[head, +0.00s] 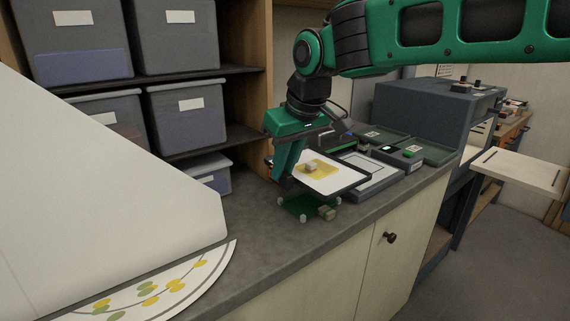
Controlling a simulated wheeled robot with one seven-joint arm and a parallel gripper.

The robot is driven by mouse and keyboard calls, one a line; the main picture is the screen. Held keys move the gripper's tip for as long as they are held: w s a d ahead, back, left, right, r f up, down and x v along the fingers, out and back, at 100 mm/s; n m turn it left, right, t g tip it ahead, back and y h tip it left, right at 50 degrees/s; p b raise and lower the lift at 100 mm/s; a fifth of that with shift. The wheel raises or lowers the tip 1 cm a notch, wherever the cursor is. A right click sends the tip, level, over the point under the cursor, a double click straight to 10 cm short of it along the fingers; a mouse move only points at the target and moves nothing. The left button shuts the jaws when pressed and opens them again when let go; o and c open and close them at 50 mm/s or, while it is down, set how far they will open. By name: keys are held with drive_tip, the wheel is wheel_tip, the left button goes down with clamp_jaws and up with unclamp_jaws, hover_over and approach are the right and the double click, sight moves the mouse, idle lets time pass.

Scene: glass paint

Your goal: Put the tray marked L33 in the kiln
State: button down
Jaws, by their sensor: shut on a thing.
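My gripper (284,172) is shut on the left edge of a dark tray (352,187) and holds it level above the counter. The tray carries a white sheet with a yellow piece and a small pale block on it. No mark is readable on this tray, so I cannot tell whether it is L33. The kiln appears to be the blue-grey box (425,113) at the back right of the counter. A pale panel (520,172) sticks out at its right, perhaps its open door. The inside is hidden from here.
Below the held tray, a green sheet on small posts (303,207) and a little block (327,213) sit on the counter (262,238). A framed white board (372,180) and dark green trays (432,153) lie to the right. Shelves with grey bins (185,112) stand behind left.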

drive_tip(key=shift+f, duration=0.1)
drive_tip(key=c, duration=1.7)
unclamp_jaws()
drive_tip(key=v, duration=1.3)
drive_tip(key=shift+w+a, duration=0.1)
drive_tip(key=shift+a, duration=0.1)
